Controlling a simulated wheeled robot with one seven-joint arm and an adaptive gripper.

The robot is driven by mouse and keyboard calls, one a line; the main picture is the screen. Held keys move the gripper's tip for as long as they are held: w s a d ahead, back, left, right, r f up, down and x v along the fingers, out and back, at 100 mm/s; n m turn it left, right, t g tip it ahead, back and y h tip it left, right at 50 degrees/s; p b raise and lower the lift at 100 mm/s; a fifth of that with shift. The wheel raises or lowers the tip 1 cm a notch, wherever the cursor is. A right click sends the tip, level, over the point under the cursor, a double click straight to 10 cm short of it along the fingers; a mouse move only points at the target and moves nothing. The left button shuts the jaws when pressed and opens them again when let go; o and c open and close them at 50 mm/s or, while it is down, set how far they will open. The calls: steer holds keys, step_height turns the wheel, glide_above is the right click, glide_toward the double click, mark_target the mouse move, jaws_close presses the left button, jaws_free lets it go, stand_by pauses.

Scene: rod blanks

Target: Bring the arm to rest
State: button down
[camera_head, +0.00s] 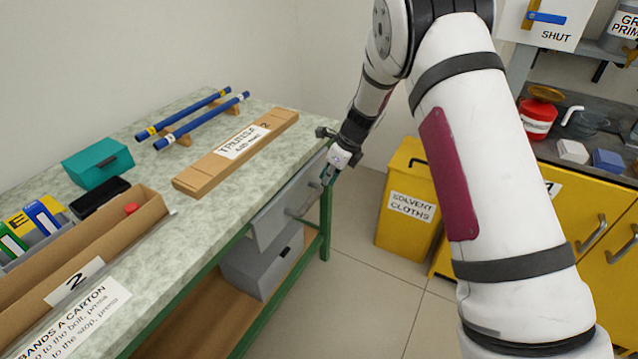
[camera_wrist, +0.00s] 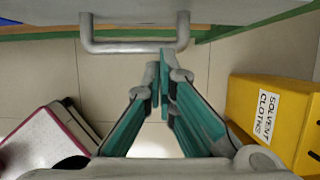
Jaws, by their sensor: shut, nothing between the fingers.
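My arm reaches from the right of the head view toward the workbench. My gripper (camera_head: 328,175) points down beside the front edge of the bench, near the grey drawer (camera_head: 268,222) under the top. In the wrist view my gripper (camera_wrist: 162,85) has its teal-padded fingers together and holds nothing. The drawer's grey bar handle (camera_wrist: 135,46) shows just beyond the fingertips. I cannot tell whether the fingertips touch it.
The bench top (camera_head: 150,205) bears blue rods (camera_head: 205,120), a long labelled carton (camera_head: 240,150), a teal box (camera_head: 97,165) and an open carton (camera_head: 140,215). A yellow solvent cloths bin (camera_head: 405,230) stands behind my arm, beside yellow cabinets. Tiled floor lies between.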

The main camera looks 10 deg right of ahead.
steer(key=s+d+r+n, duration=0.3)
steer(key=s+r+n, duration=0.9)
steer(key=s+r, duration=1.15)
steer(key=s+d+r+n+g+h, duration=0.1)
steer(key=s+d+n+h, duration=0.15)
steer(key=s+n, duration=0.75)
steer(key=s+d+r+n+h, duration=0.1)
steer(key=s+d+n, duration=0.2)
steer(key=s, duration=1.3)
step_height(320, 180, up, 14)
steer(key=t+p, duration=0.2)
steer(key=p, duration=1)
steer(key=shift+w+d+t+p, duration=0.3)
steer(key=shift+d+p, duration=0.05)
steer(key=shift+p, duration=0.05)
